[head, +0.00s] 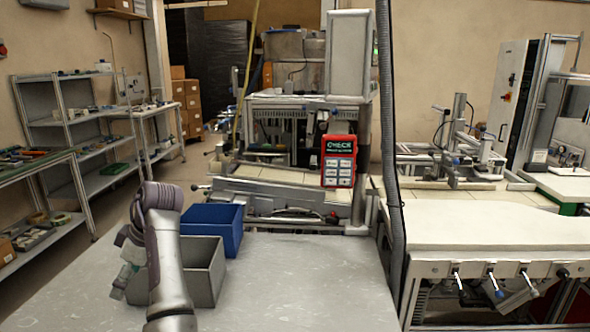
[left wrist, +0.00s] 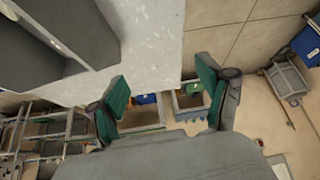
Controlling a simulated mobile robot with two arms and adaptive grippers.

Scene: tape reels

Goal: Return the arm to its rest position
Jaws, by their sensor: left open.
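My left arm rises from the bottom of the head view, bends at the top and hangs down to its gripper (head: 123,282), left of the grey bin. In the left wrist view the gripper (left wrist: 161,72) has its two green-padded fingers spread, with nothing between them. It is beside the table (head: 300,285), near its edge, with floor beyond. My right gripper is not in view.
A grey bin (head: 205,284) and a blue bin (head: 233,238) stand on the table's left side, close to my arm. The rest of the tabletop is clear. Shelves (head: 88,140) line the left wall. A machine with a red sign (head: 338,161) stands behind.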

